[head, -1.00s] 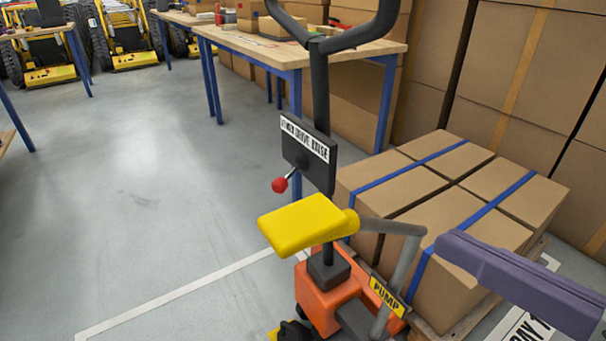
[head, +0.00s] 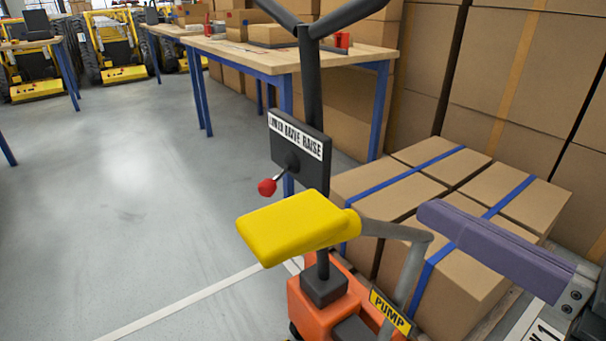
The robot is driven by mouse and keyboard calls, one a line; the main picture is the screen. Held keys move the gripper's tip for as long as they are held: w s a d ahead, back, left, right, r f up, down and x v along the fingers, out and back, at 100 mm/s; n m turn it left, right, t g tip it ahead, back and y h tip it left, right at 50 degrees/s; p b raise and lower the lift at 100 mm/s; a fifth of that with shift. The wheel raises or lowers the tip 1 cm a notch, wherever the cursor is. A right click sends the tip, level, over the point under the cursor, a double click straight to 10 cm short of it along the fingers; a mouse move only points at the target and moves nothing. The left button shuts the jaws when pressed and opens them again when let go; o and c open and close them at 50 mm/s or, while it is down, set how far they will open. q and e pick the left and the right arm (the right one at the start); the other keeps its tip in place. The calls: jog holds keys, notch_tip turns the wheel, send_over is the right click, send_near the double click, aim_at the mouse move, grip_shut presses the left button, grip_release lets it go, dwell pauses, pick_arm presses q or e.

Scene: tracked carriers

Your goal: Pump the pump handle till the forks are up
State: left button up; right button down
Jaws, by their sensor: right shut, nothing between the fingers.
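The pump handle (head: 298,226) has a thick yellow grip on a bent grey lever. The lever rises from beside a yellow PUMP label (head: 390,312) on the orange truck body (head: 318,306). A red-knobbed selector lever (head: 267,187) sits under a LOWER DRIVE RAISE plate (head: 296,136) on the dark steering column; its setting is unclear. My right gripper (head: 430,213), purple, is shut and empty, just right of the grey lever's bend, with its tip pointing left. Whether it touches the lever cannot be told. The forks are hidden. My left gripper is not in view.
Strapped cartons (head: 396,196) stand on a pallet behind the handle, partly behind my right gripper. Tall carton stacks fill the right. A workbench (head: 270,62) with blue legs stands behind the column. The grey floor at left is clear.

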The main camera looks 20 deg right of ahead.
send_over(362, 219)
jog(key=s, duration=0.3)
jog(key=f+b, duration=0.1)
jog(key=a+f+b, duration=0.1)
jog(key=f+b, duration=0.1)
jog(key=f, duration=0.1)
jog(key=shift+w+a+f, duration=0.1)
jog(key=shift+w+a, duration=0.05)
jog(key=shift+w, duration=0.1)
